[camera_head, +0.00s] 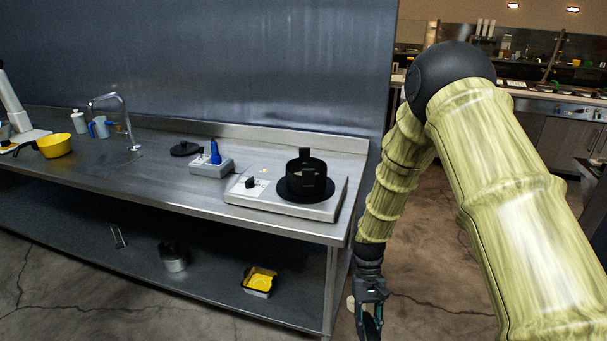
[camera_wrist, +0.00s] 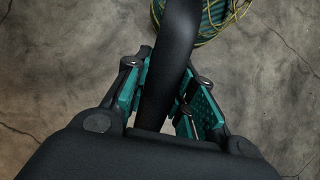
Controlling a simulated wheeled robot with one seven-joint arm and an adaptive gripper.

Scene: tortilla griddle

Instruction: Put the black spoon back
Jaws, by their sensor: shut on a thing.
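My gripper (camera_head: 369,320) hangs low in front of the right end of the steel counter, out over the floor. In the wrist view its teal-padded fingers (camera_wrist: 164,88) are shut on a long black piece, which looks like the handle of the black spoon (camera_wrist: 178,38). It runs between the fingers and out past the top of the view. Its far end is out of view, and I cannot make out the spoon in the head view.
The steel counter (camera_head: 155,182) carries a hotplate (camera_head: 325,210) with a black pot (camera_head: 305,178), a grey box (camera_head: 205,168) with a blue item, and a yellow pan (camera_head: 55,145). The lower shelf (camera_head: 215,280) holds a yellow container (camera_head: 261,279). A teal-and-yellow item (camera_wrist: 222,12) shows beyond the handle.

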